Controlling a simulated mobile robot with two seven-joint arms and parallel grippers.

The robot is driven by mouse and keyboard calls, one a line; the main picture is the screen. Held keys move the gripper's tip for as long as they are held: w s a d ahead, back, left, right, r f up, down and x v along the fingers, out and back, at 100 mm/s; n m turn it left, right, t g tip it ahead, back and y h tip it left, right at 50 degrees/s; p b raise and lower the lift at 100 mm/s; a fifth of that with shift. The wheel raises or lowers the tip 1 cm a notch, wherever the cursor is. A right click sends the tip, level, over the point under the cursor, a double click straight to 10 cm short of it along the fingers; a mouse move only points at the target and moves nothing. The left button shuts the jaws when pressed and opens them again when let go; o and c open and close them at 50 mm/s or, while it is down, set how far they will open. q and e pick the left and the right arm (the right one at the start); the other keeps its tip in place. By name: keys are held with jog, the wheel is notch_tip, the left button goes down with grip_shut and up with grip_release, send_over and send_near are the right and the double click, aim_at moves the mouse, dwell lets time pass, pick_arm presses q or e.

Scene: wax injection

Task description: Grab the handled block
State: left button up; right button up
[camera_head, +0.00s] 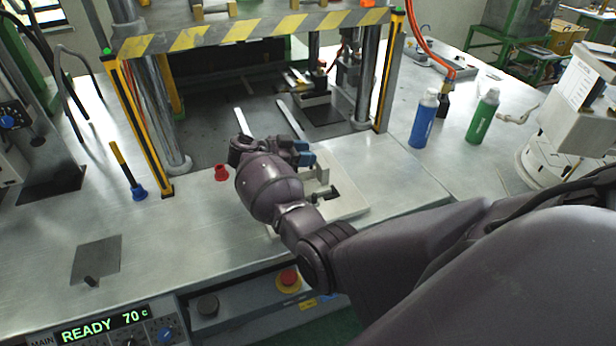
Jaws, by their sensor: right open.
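My right gripper (278,150) is over the front of the press, with its arm coming in from the lower right. It is open, and blue parts show at its right side. A pale block-like piece (346,203) with raised parts and a dark fitting lies on the table just right of and below the gripper. My wrist hides much of it, so I cannot tell for certain that it is the handled block or whether the gripper touches it. My left gripper is not in view.
The press has a striped yellow and black crossbar (245,32) and side posts. A red cup-like part (221,173) sits left of the gripper. A blue bottle (424,118) and a green bottle (483,116) stand at the right. The front-left tabletop is mostly clear.

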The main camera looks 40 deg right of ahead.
jog(key=shift+a, duration=0.15)
jog(key=shift+c, duration=0.6)
grip_shut()
dwell(0.5)
jog(key=shift+w+r, duration=0.1)
jog(key=shift+r, duration=0.05)
